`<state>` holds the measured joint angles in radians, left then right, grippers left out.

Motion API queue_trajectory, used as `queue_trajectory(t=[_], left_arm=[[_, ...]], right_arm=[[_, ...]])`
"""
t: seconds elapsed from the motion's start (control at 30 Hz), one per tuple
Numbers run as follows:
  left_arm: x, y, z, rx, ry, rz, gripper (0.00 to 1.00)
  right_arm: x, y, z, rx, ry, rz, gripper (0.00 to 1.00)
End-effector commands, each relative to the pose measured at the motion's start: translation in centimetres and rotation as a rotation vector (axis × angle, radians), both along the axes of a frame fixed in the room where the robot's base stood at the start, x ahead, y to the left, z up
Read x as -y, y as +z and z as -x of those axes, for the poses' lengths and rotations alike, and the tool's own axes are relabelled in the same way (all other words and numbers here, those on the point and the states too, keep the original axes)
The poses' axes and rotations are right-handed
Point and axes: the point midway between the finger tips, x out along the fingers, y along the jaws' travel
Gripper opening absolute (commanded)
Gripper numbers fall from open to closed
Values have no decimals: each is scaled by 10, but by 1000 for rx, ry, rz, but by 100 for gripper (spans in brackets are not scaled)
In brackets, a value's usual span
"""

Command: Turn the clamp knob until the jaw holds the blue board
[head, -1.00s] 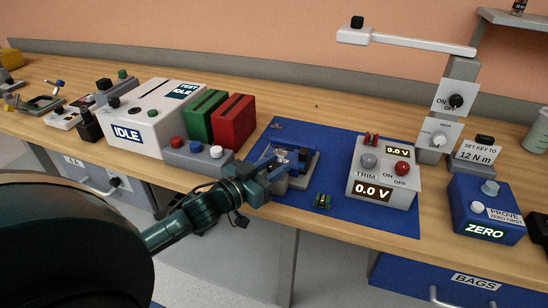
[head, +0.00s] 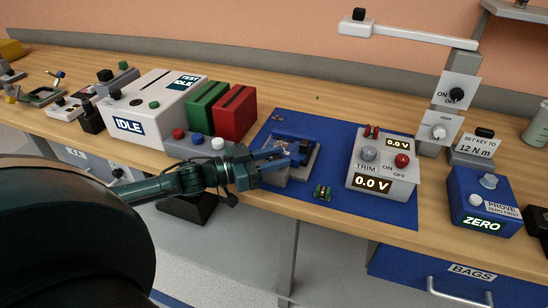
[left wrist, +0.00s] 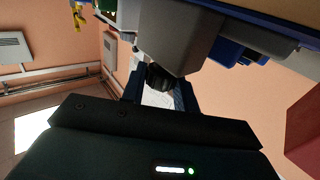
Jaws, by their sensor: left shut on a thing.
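The clamp (head: 301,171) is a grey block on the blue mat (head: 337,202), in the middle of the head view. The blue board (head: 295,135) shows at the clamp's top, partly hidden by my gripper. My left gripper (head: 286,154) reaches in from the left and is shut on the clamp knob. In the left wrist view the dark round knob (left wrist: 158,77) sits between my two blue fingers (left wrist: 160,92), against the grey clamp body (left wrist: 181,38). I cannot tell whether the jaw touches the board. My right gripper is not in view.
A grey supply box (head: 384,165) reading 0.0 V stands to the right. A button box (head: 192,150) and red and green holders (head: 234,113) stand close to the left.

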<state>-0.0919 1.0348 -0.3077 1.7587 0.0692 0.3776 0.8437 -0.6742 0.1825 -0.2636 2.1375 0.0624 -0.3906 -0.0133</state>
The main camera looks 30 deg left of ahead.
Motion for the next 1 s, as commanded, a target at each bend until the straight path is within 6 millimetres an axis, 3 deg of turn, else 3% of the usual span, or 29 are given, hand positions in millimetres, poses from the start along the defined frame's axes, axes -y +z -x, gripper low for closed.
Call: queue_trajectory(t=[0.17,0.2,0.43,0.77,1.0], left_arm=[[0,3,-1,6,2,0,7],[0,3,-1,6,2,0,31],[0,1,-1,3,1,1,50],[-1,0,2,-1,1,1,52],[-15,-1,22,-4,1,0,52]], right_arm=[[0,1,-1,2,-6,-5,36],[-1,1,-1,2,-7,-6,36],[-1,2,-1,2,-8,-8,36],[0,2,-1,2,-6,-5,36],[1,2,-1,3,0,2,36]])
